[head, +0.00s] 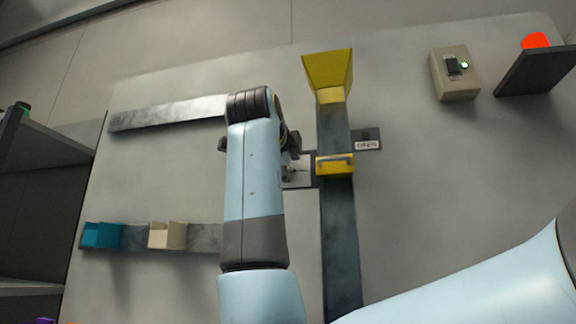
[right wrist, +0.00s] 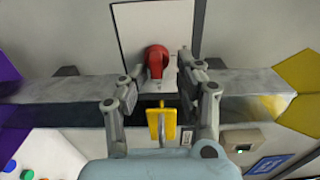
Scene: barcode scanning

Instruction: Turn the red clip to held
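The red clip (right wrist: 157,57) shows in the right wrist view on a pale plate (right wrist: 140,25), with a rounded head and a narrow part pointing down in the picture. My right gripper (right wrist: 157,85) is open, one finger on each side of the clip, with gaps visible between fingers and clip. In the head view my right gripper (head: 258,145) is mostly hidden by my wrist. The red clip is hidden there; a bit of pale plate (head: 299,183) shows beside the gripper. My left gripper is not in view.
In the head view a dark vertical rail (head: 341,240) carries a yellow funnel (head: 329,75) and a yellow block (head: 334,165), with a small label (head: 367,145) beside it. Teal (head: 101,235) and cream (head: 167,236) bins sit lower left. A switch box (head: 454,75) stands upper right.

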